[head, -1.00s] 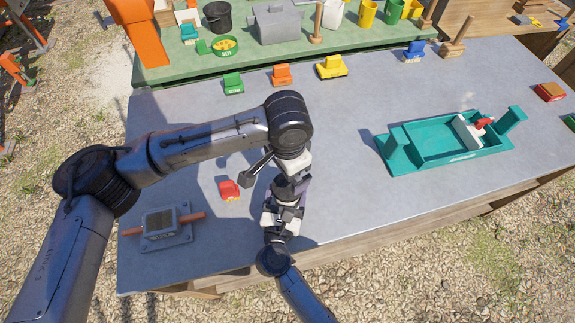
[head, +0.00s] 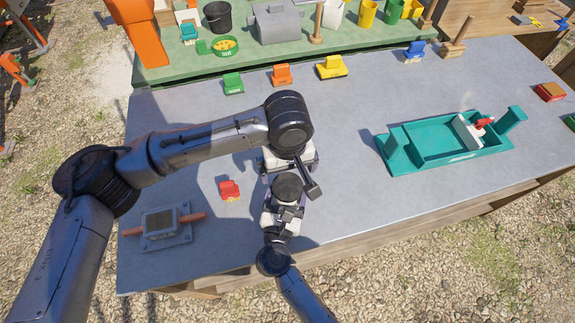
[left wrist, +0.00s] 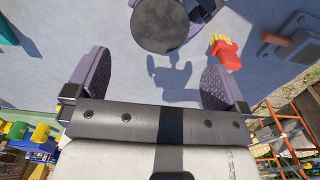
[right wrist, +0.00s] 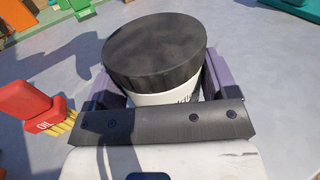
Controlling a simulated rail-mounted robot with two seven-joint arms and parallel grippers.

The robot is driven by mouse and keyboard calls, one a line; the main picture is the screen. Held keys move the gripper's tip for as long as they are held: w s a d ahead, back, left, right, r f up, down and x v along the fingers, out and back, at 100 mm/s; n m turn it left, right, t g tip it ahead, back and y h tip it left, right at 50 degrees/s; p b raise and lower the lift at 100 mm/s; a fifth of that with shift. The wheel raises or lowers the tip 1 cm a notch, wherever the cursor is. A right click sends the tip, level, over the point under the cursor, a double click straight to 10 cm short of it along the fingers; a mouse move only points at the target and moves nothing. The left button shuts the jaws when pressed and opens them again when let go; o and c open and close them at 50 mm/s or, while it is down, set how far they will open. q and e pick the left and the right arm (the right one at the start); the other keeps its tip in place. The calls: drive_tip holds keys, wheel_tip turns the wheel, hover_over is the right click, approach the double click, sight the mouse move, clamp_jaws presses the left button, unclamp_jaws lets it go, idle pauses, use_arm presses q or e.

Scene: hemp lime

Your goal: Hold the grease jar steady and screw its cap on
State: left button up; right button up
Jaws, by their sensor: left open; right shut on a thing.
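The grease jar is a white jar (right wrist: 165,98) with dark lettering, upright between the fingers of my right gripper (head: 284,209), which is shut on it. A wide dark round cap (right wrist: 155,48) sits on top of the jar and looks about level; I cannot tell how tightly it is seated. The cap also shows in the head view (head: 287,187) and at the top of the left wrist view (left wrist: 160,24). My left gripper (left wrist: 153,68) is open and empty, apart from the cap, on its far side in the head view. Its fingertips are hidden in the head view.
A small red OIL block (head: 229,190) with yellow bristles lies left of the jar. A grey plate with an orange bar (head: 166,224) is at the table's front left. A teal tray (head: 398,165) is at the right. Small coloured blocks line the back.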

sight(287, 186)
idle(0.3)
use_arm(q)
drive_tip(key=shift+f, duration=4)
drive_tip(key=shift+c, duration=0.3)
drive_tip(key=c, duration=0.9)
drive_tip(key=o, duration=1)
drive_tip(key=shift+c, duration=0.2)
drive_tip(key=shift+r, duration=0.1)
drive_tip(key=shift+r, duration=2.15)
